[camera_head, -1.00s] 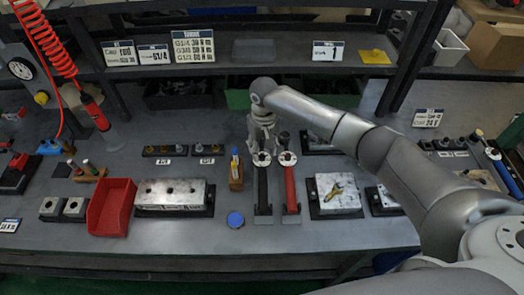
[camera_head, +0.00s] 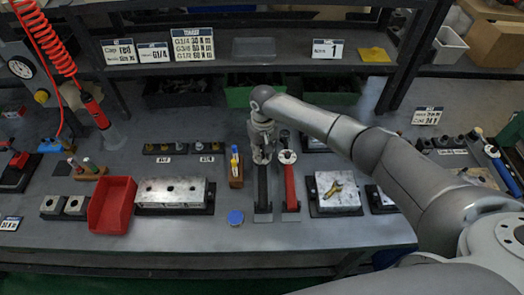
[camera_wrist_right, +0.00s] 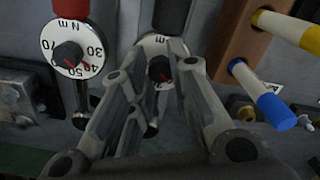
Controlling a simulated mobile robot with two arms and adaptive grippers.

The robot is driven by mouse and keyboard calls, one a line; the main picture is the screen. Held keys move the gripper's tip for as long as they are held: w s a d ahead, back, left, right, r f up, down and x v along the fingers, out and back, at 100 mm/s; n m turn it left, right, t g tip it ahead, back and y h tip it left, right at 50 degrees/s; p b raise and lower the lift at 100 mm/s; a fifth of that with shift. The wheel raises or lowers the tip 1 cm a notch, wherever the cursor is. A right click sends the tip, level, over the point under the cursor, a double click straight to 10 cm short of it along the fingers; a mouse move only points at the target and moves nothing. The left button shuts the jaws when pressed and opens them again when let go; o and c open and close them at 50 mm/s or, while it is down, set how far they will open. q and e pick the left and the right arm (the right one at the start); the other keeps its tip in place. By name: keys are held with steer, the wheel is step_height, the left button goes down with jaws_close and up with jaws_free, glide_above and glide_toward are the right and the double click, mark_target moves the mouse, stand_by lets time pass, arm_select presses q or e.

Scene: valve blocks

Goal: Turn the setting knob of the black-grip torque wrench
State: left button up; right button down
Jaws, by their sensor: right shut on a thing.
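The black-grip torque wrench (camera_head: 263,190) lies on the bench with its grip toward the front edge. Its white dial is mostly hidden behind my right gripper (camera_head: 262,157) in the head view. In the right wrist view, its black setting knob (camera_wrist_right: 160,71) with a red mark shows between the fingers of my right gripper (camera_wrist_right: 159,78). The gripper points down and is shut on the knob; the exact contact is hard to see. The red-grip torque wrench (camera_head: 290,188) lies just right, and its numbered dial (camera_wrist_right: 76,52) shows in the wrist view. My left gripper is out of view.
A wooden holder with a blue-and-yellow pen (camera_head: 236,171) stands close left of the wrench. A blue disc (camera_head: 236,218) lies in front. A metal block with a brass-coloured part (camera_head: 338,193) is at right. A red bin (camera_head: 111,205) and valve block (camera_head: 172,192) are at left.

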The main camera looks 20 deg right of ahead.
steer(key=shift+r+m+p, duration=0.1)
steer(key=shift+m+p, duration=0.2)
steer(key=shift+p, duration=0.1)
steer(key=shift+r+m+p, duration=0.1)
steer(key=shift+m+p, duration=0.8)
steer(key=shift+p, duration=0.05)
steer(key=m+p, duration=0.2)
steer(key=m, duration=0.1)
arm_select(q)
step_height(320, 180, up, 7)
steer(key=p, duration=0.2)
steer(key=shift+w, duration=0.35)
arm_select(e)
steer(key=shift+m, duration=1.5)
steer(key=shift+f, duration=0.2)
steer(key=c, duration=1.3)
jaws_free()
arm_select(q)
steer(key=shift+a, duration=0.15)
arm_select(e)
steer(key=shift+r, duration=0.1)
